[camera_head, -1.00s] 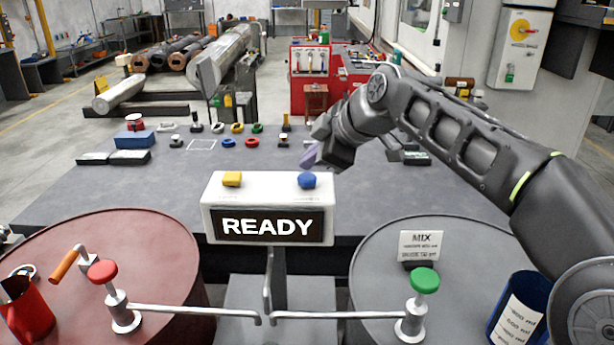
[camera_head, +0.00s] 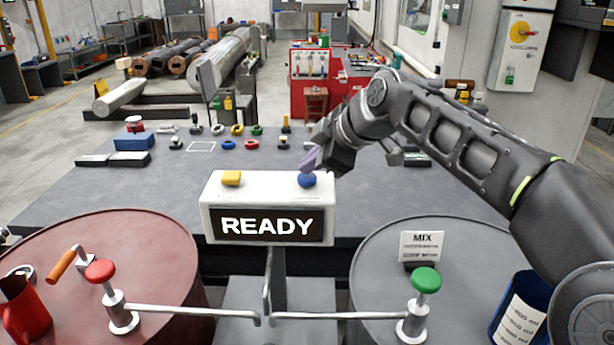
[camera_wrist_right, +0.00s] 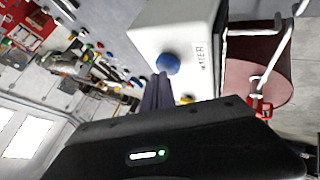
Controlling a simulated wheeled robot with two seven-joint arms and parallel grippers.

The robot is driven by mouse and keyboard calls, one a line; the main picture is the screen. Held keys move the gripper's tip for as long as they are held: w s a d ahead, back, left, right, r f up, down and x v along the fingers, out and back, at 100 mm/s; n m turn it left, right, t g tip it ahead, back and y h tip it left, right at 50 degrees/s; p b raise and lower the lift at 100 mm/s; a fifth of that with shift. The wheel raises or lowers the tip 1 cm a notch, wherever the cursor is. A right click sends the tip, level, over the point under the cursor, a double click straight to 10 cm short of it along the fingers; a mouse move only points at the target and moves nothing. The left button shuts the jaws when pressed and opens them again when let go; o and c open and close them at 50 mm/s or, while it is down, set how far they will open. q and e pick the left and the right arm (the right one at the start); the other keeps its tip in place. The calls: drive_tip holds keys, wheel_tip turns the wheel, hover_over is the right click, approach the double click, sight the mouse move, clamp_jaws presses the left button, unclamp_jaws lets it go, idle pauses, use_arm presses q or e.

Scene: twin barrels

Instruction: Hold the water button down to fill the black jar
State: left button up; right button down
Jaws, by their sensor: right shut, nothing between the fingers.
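The white dispenser box (camera_head: 218,190) shows READY on its front display. A blue round button (camera_head: 307,181) sits at the right of its top and a yellow button (camera_head: 232,178) at the left. In the right wrist view lettering ending in "TER" lies beside the blue button (camera_wrist_right: 167,64). My right gripper (camera_head: 310,162) is shut and empty, its fingertips pointing down at the blue button's top. They also show at the button in the wrist view (camera_wrist_right: 160,80); I cannot tell whether they touch it. I see no black jar. My left gripper is out of view.
A red barrel (camera_head: 150,250) stands left and a grey barrel (camera_head: 375,265) right, with red (camera_head: 100,271) and green (camera_head: 426,280) knobs on pipes. Small items lie on the table (camera_head: 400,190) behind.

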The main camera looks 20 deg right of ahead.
sight(311, 177)
drive_tip(key=shift+f+b, duration=0.3)
drive_tip(key=shift+f, duration=0.05)
drive_tip(key=shift+r, duration=0.1)
idle(0.5)
drive_tip(key=shift+r+p, duration=0.7)
drive_tip(key=shift+r, duration=0.15)
wheel_tip(311, 177, up, 5)
drive_tip(key=p, duration=0.4)
drive_tip(key=shift+f, duration=0.1)
idle(0.4)
